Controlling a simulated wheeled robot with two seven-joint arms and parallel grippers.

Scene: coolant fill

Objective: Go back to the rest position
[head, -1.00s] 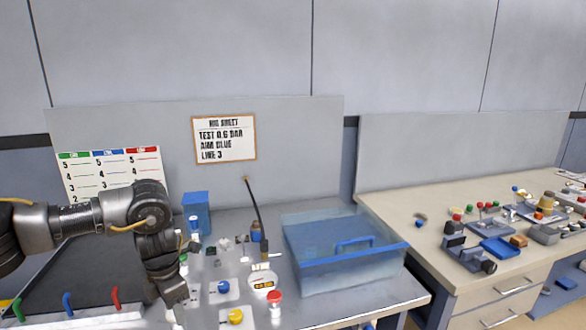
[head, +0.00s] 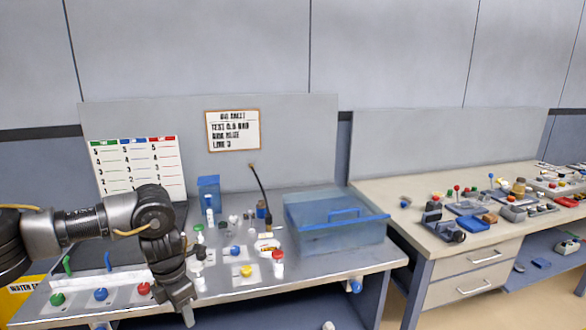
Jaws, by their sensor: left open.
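My left gripper (head: 188,310) comes in from the left in the head view and points downward at the front edge of the rig bench (head: 235,296). It is open, and I see nothing between its fingers. My arm hides part of the bench and of the board at the left. My right gripper is not in view.
A clear blue tank (head: 335,235) stands on the right of the bench. Green (head: 57,299), blue (head: 101,294) and red (head: 144,289) knobs line the front left. A second bench (head: 385,193) at the right holds several small parts.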

